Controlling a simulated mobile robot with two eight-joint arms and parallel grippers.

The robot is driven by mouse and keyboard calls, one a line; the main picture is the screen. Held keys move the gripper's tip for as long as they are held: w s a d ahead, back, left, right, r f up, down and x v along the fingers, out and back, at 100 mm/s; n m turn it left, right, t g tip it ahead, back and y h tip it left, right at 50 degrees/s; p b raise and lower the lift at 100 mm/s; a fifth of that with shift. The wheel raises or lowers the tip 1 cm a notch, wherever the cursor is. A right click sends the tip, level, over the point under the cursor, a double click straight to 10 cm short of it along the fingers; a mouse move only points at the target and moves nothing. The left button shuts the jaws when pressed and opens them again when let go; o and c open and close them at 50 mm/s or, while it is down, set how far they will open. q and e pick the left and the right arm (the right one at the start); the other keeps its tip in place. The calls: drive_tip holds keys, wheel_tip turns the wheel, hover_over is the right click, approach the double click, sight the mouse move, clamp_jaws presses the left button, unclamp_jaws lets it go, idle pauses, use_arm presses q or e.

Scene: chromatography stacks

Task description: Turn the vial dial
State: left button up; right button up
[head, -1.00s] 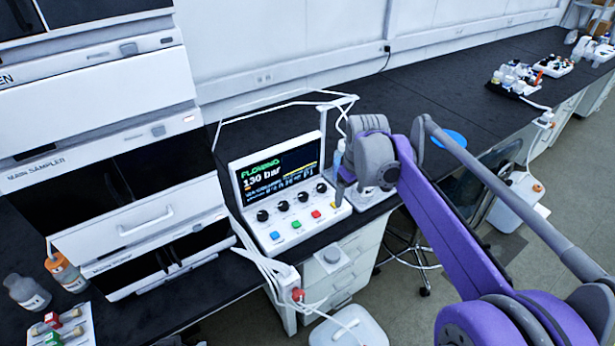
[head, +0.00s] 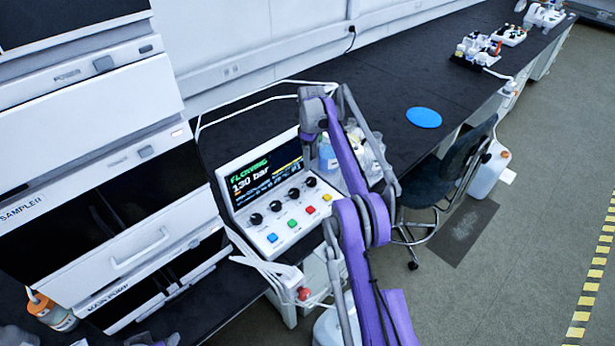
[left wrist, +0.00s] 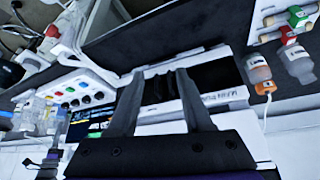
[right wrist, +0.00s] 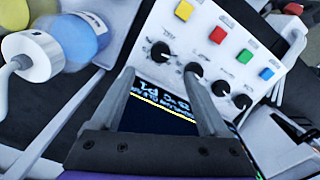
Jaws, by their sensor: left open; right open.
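The white control panel (head: 306,213) has a lit screen (head: 262,178) reading "FLOWING 130 bar". Below the screen is a row of black dials (head: 275,206), then colored buttons. I cannot read which dial is for the vial. My right gripper (right wrist: 159,72) is open and empty. In the right wrist view its fingers frame the screen's edge, with the black dials (right wrist: 193,71) just beyond the tips; no contact is clear. In the head view my right arm hides the gripper's tips. My left gripper (left wrist: 160,74) is open and empty, facing the instrument stack, away from the dials.
The instrument stack (head: 90,178) stands left of the panel. White tubing (head: 262,268) runs in front. Bottles stand right of the panel, partly behind my arm. A blue disc (head: 424,117) lies on the dark bench (head: 385,95). A chair (head: 440,180) stands at the bench edge.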

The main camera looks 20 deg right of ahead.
sight(311, 180)
use_arm(q)
drive_tip(key=shift+s+f+b, duration=0.25)
drive_tip(key=shift+f+b, duration=0.05)
drive_tip(key=shift+f, duration=0.2)
drive_tip(key=shift+s+f+b, duration=0.25)
drive_tip(key=shift+f, duration=0.25)
use_arm(e)
wheel_tip(311, 180, down, 10)
drive_tip(key=shift+r, duration=0.2)
clamp_jaws()
